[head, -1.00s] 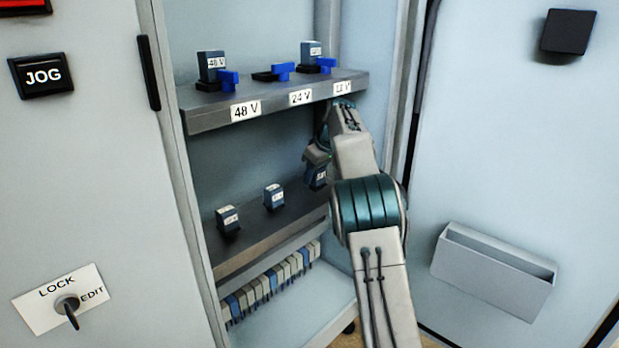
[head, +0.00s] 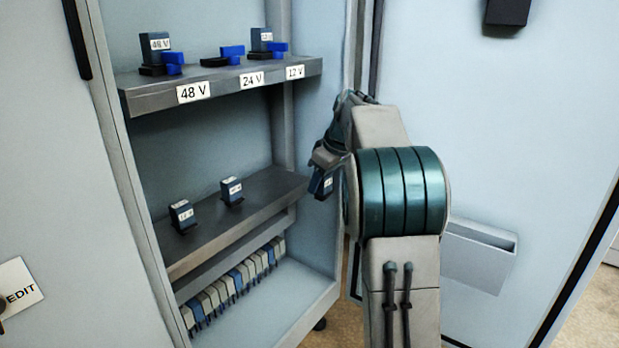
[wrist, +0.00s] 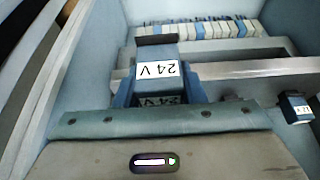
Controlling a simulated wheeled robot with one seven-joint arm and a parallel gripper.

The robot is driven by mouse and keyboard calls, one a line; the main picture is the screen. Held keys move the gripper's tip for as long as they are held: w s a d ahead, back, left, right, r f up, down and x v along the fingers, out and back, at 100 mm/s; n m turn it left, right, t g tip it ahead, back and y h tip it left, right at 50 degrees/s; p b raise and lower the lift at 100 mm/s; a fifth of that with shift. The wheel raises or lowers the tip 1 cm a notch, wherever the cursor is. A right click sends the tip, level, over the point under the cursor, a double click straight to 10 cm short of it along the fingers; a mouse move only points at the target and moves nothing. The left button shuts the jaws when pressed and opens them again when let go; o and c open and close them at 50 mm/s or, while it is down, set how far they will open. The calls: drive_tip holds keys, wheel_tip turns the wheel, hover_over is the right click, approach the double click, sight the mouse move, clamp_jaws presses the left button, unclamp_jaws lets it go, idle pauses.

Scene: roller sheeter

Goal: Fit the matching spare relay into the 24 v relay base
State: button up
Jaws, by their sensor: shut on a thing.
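My gripper (head: 328,157) is shut on a dark blue relay (head: 321,184), held just outside the cabinet to the right of the lower shelf. In the wrist view the held relay (wrist: 155,76) carries a white "24 V" label, upside down in the picture. The 24 V relay base (head: 222,57) sits empty on the upper shelf above the "24 V" label (head: 251,80), with a blue lever (head: 233,51) at its side. The gripper is below and to the right of this base.
On the upper shelf (head: 150,100), relays stand in the 48 V base (head: 155,55) and the 12 V base (head: 262,42). Two spare relays (head: 182,216) (head: 231,190) stand on the lower shelf (head: 200,240). Terminal blocks (head: 235,285) line the bottom. The open door with a pocket (head: 480,255) is at right.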

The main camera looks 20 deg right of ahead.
drive_tip(key=shift+d+r+p, duration=0.1)
drive_tip(key=shift+r+p, duration=1.4)
drive_tip(key=shift+p, duration=0.05)
